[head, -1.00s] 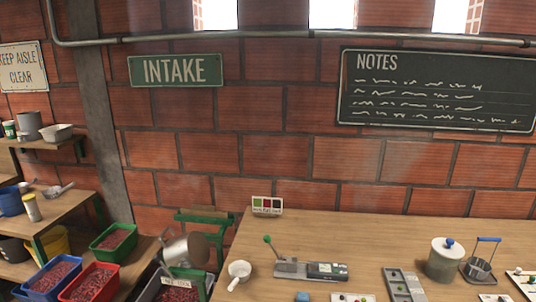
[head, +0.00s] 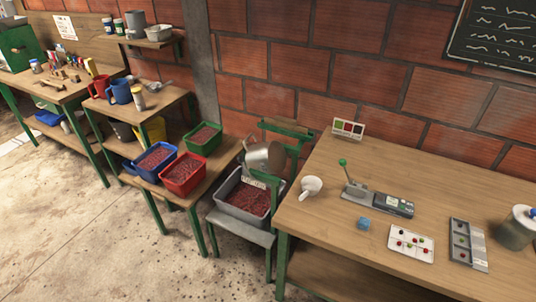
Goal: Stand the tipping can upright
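The tipping can (head: 257,157) is a silvery metal can, tilted well over on its side. Its round brown end faces right, and I cannot tell whether that is its open mouth. It hangs at a green frame (head: 288,127) above a grey tub (head: 224,206) of dark red cherries. A small pale label is on or beside the tub, just below the can. Neither of my grippers is in view.
Blue (head: 141,176) and red (head: 165,185) crates of cherries stand left of the tub, with a green crate (head: 187,146) behind. Open concrete floor (head: 80,235) lies front left.

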